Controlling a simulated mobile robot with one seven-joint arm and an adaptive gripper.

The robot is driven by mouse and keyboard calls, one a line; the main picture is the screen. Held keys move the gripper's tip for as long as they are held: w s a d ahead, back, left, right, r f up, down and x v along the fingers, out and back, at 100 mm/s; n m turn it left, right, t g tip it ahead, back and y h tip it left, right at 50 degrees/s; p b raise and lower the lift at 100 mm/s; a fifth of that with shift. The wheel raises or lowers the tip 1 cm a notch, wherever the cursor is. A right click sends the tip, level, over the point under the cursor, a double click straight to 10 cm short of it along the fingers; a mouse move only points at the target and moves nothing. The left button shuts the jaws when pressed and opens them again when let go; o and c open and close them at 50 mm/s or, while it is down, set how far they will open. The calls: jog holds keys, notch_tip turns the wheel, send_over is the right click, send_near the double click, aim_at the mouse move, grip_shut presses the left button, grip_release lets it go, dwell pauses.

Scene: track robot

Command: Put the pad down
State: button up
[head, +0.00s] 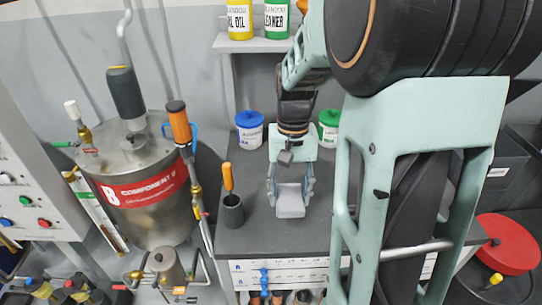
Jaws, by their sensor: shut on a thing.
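My gripper (290,193) is above the dark grey worktop, shut on a pale grey block-like pad (290,203). Its fingers stand on either side of the pad. The pad is over the front middle part of the worktop (257,173). I cannot tell from this view whether its underside touches the surface. No other pad shows.
A blue-lidded tub (249,132) and a green-lidded tub (328,128) stand at the back. A metal tank (150,205) is on the left. Bare worktop lies between cup and gripper.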

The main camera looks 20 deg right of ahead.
aim_at(297, 186)
jog(key=w+d+f, duration=0.2)
jog(key=d, duration=0.1)
jog(key=shift+w, duration=0.2)
jog(key=w+d+f, duration=0.2)
jog(key=f, duration=0.1)
jog(key=d+f, duration=0.1)
jog(key=f, duration=0.1)
jog(key=shift+w, duration=0.4)
jog(key=shift+d+f, duration=0.2)
jog(key=shift+f, duration=1.7)
jog(key=o, duration=1.2)
jog(key=shift+w, duration=0.1)
notch_tip(297, 186, up, 12)
jog(key=w, duration=0.1)
jog(key=shift+d+r+p, duration=0.15)
jog(key=shift+p, duration=0.15)
